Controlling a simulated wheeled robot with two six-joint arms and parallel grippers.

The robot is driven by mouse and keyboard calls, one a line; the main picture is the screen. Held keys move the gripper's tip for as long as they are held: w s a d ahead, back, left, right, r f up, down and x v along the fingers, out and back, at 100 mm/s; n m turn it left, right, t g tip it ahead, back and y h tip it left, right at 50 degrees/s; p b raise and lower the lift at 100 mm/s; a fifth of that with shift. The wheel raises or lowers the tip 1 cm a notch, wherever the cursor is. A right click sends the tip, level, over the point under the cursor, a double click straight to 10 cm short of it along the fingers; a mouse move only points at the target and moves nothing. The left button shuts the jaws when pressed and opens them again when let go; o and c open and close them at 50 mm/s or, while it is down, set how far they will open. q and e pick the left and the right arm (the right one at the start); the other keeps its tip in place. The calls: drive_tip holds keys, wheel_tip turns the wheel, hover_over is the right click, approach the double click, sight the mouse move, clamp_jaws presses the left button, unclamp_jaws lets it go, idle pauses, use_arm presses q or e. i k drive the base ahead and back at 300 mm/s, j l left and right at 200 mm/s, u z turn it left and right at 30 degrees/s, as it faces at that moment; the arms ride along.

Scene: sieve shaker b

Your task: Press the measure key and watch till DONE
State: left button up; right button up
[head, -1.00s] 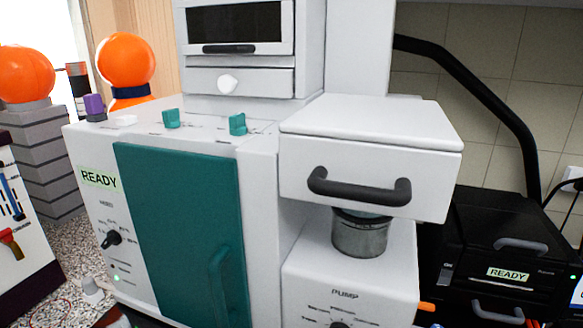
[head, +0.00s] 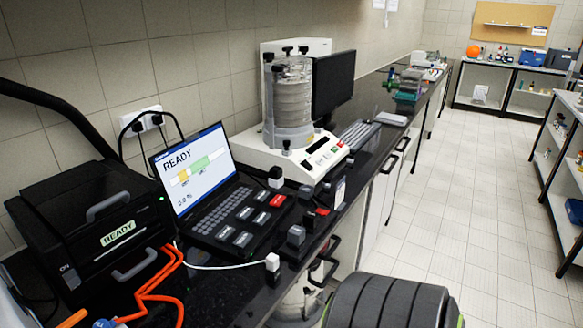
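A black instrument with a tilted screen (head: 192,175) stands on the dark bench left of centre. The screen reads READY, with a coloured bar and a small number below that looks like 0.0 %. In front of it is a panel with a small keypad (head: 211,211), several grey labelled keys (head: 243,213) and one red key (head: 278,201). The key labels are too small to read, so I cannot tell which is the measure key. No DONE shows. Neither gripper is in view.
A black box (head: 95,215) reading READY stands left of the screen. An orange cable-like thing (head: 160,283) lies before it. A sieve shaker (head: 293,105) and dark monitor (head: 334,83) stand farther back.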

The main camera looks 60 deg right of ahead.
sight(247, 211)
drive_tip(key=z, duration=1.65)
